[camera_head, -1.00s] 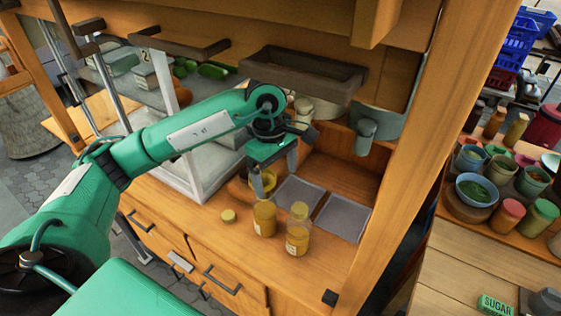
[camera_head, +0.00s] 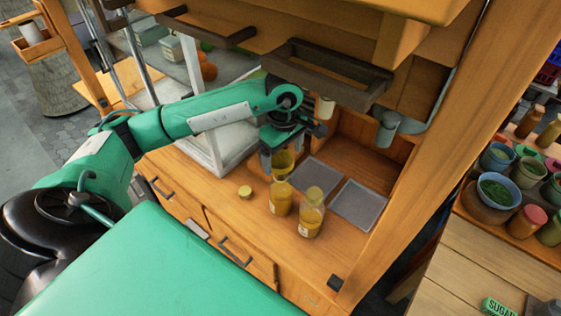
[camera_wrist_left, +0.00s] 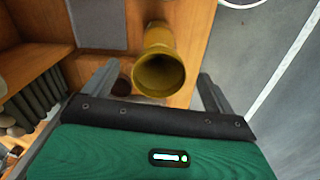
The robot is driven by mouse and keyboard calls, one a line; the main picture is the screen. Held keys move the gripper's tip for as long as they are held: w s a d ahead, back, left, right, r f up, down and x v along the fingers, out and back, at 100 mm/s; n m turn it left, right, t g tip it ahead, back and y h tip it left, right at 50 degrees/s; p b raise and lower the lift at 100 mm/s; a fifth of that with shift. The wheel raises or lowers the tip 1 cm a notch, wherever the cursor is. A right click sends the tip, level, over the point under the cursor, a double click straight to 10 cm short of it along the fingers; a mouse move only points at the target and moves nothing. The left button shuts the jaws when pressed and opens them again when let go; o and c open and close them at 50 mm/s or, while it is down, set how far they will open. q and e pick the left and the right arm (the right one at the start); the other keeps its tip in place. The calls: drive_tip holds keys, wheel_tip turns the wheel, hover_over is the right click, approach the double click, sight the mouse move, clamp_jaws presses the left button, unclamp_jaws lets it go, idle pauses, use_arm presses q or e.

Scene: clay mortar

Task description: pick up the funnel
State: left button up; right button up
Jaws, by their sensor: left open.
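The yellow-olive funnel (camera_head: 283,163) is under my left gripper, just behind a yellow jar (camera_head: 280,198) in the head view. In the left wrist view the funnel (camera_wrist_left: 158,74) shows its wide round mouth towards the camera, with a narrower part behind it. My left gripper (camera_head: 281,152) is open. In the left wrist view its fingers stand on either side of the funnel mouth with gaps, and nothing is held. Whether the funnel touches the jar is hard to tell. My right gripper is not in view.
A second jar (camera_head: 311,212) stands close by on the right. A small yellow lid (camera_head: 245,192) lies to the left. Grey square plates (camera_head: 358,205) lie on the wooden counter. A brown shelf tray (camera_head: 326,76) hangs above, close to my arm.

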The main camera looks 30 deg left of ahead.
sight(280, 159)
use_arm(q)
drive_tip(key=shift+a+f+p, duration=0.15)
drive_tip(key=shift+f+p, duration=0.15)
drive_tip(key=shift+p, duration=0.05)
drive_tip(key=f+p, duration=0.2)
drive_tip(key=f, duration=0.1)
drive_tip(key=shift+a, duration=0.4)
drive_tip(key=shift+f, duration=0.65)
drive_tip(key=shift+w, duration=0.1)
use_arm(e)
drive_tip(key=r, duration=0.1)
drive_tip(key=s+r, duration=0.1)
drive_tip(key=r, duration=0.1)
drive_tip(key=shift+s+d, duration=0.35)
use_arm(q)
drive_tip(key=shift+c, duration=0.9)
drive_tip(key=c, duration=0.9)
drive_tip(key=shift+o, duration=0.2)
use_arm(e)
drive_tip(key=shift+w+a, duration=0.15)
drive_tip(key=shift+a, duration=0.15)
use_arm(q)
drive_tip(key=shift+r, duration=0.1)
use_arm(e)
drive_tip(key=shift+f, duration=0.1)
